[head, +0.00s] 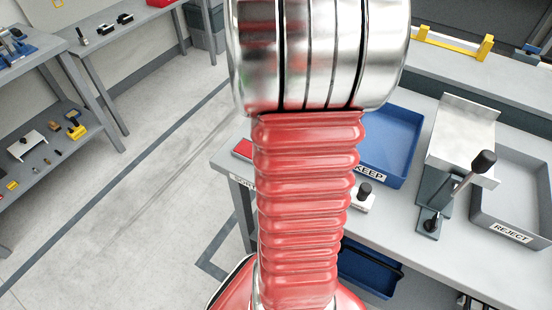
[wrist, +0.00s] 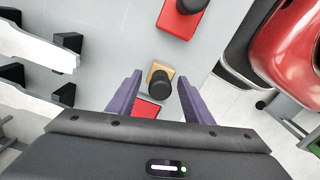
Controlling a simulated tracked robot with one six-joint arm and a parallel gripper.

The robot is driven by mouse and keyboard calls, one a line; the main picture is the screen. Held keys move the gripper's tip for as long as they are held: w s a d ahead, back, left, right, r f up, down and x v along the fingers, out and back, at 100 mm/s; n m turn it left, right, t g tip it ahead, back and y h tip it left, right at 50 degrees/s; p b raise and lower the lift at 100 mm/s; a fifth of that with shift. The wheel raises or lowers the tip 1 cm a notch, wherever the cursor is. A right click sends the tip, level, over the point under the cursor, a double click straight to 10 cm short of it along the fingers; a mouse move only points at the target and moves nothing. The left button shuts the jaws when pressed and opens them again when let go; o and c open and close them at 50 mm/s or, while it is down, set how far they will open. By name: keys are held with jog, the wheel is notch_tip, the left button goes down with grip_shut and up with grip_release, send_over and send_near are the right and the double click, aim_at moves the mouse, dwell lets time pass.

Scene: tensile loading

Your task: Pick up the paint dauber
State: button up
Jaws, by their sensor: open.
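In the wrist view a small tan block with a black round knob (wrist: 160,87) stands on the grey bench top; it may be the paint dauber, but I cannot tell for sure. My gripper (wrist: 159,77) is open, with its two purple fingers apart, one on each side of the block in the picture. Whether the fingers are down at its height I cannot tell. A red block with a black knob (wrist: 180,20) stands beyond it. In the head view my arm hides the gripper and this part of the bench.
A red flat piece (wrist: 147,108) lies near my left finger. White parts (wrist: 35,45) stand at left. In the head view are the blue KEEP tray (head: 395,135), a light block with a black knob (head: 362,197), a lever device (head: 455,190) and the grey REJECT tray (head: 485,217).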

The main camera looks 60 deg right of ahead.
jog(key=shift+c, duration=0.7)
jog(key=c, duration=0.8)
jog(key=shift+r, duration=0.1)
jog(key=shift+c, duration=0.2)
notch_tip(320, 180, up, 10)
jog(key=shift+f, duration=0.1)
